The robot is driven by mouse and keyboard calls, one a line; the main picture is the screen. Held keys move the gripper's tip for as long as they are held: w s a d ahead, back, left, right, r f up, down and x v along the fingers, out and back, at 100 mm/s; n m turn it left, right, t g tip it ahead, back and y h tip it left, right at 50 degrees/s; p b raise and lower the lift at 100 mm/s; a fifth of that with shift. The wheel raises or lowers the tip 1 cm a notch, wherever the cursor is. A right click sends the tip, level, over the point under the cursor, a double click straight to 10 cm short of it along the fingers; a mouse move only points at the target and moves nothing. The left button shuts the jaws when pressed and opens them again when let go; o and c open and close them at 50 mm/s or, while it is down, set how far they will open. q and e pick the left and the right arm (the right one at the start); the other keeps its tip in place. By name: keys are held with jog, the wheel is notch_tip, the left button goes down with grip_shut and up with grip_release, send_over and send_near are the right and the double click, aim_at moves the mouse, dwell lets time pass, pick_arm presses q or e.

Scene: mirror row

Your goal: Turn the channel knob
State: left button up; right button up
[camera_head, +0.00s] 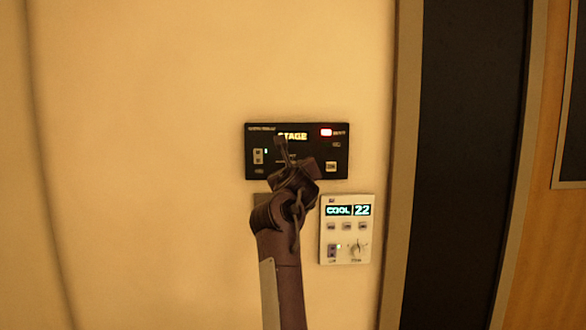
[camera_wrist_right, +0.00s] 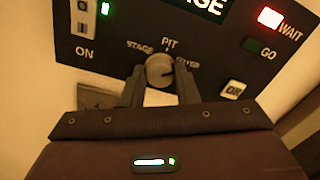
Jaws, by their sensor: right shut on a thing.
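A black wall panel (camera_head: 258,142) has a lit display reading STAGE (camera_head: 293,136) and a red light (camera_head: 326,132). The channel knob (camera_wrist_right: 159,69) is round and grey in the right wrist view, with a dark mark on its right side. Labels STAGE, PIT and FOYER stand around it at left, top and right. My right gripper (camera_wrist_right: 160,80) has a finger on each side of the knob and is shut on it. In the head view my right gripper (camera_head: 293,163) hides the knob. My left gripper is not in view.
A white thermostat (camera_head: 326,246) reading COOL 22 sits just below right of the panel, close to my right arm. In the wrist view the panel has an ON switch (camera_wrist_right: 82,17) at left and a white button (camera_wrist_right: 233,90) at right. The wall at left is bare.

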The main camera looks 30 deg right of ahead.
pick_arm(q)
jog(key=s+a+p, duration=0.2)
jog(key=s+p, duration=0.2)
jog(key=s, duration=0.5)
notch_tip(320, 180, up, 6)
jog(key=p, duration=0.7)
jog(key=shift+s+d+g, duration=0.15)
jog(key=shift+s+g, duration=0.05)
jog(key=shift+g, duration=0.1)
pick_arm(e)
jog(key=shift+f+n, duration=0.15)
jog(key=shift+n, duration=10.45)
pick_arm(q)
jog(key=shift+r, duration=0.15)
pick_arm(e)
jog(key=shift+f, duration=0.1)
jog(key=o, duration=1)
jog(key=shift+c, duration=0.2)
jog(key=shift+a, duration=0.1)
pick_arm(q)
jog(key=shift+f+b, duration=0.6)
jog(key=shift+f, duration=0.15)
pick_arm(e)
jog(key=v, duration=0.7)
jog(key=shift+s, duration=0.4)
